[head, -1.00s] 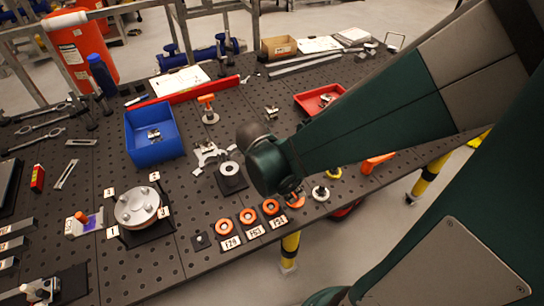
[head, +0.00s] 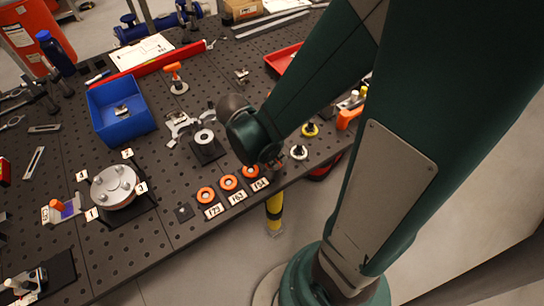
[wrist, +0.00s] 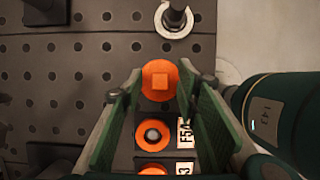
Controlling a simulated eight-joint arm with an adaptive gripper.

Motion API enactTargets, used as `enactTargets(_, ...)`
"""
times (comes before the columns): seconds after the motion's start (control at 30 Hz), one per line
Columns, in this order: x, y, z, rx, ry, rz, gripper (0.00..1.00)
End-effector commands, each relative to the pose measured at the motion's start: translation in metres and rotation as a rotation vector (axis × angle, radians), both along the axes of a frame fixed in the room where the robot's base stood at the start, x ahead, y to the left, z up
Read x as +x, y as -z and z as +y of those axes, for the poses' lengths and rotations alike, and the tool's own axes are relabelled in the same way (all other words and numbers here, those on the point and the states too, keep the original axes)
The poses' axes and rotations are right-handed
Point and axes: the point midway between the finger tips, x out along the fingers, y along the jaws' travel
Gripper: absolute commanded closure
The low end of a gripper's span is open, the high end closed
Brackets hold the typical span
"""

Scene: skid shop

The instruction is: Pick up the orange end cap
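The orange end cap (wrist: 160,80), a round disc with a raised square centre, lies on the dark perforated bench in the wrist view. My gripper (wrist: 159,77) is open above it, its green fingers wide apart, one to each side of the cap. Nothing is held, and I cannot tell the exact height over the cap. In the head view my gripper (head: 268,158) points down near the bench's front edge, and my wrist hides most of it and the cap.
Several orange rings (head: 228,182) with number labels lie in a row beside the cap. A white ring with a dark post (head: 299,152) and a yellow ring (head: 310,130) stand nearby. A blue bin (head: 122,112), a metal disc fixture (head: 114,187) and a red tray (head: 281,58) are farther off.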

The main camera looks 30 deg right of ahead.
Motion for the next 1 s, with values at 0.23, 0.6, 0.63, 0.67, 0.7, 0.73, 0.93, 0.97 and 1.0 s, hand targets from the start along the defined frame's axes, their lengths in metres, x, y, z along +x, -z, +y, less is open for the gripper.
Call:
enactTargets(0.23,0.0,-0.0001,0.0,0.0,0.0,0.0,0.68)
enactTargets(0.6,0.0,-0.0002,0.0001,0.0,0.0,0.0,1.0)
enactTargets(0.63,0.0,-0.0002,0.0001,0.0,0.0,0.0,1.0)
enactTargets(0.67,0.0,-0.0002,0.0001,0.0,0.0,0.0,1.0)
enactTargets(0.7,0.0,-0.0002,0.0001,0.0,0.0,0.0,1.0)
enactTargets(0.73,0.0,-0.0002,0.0001,0.0,0.0,0.0,1.0)
enactTargets(0.93,0.0,-0.0014,0.0,0.0,0.0,0.0,1.0)
enactTargets(0.97,0.0,-0.002,0.0001,0.0,0.0,0.0,1.0)
enactTargets(1.0,0.0,-0.003,0.0001,0.0,0.0,0.0,1.0)
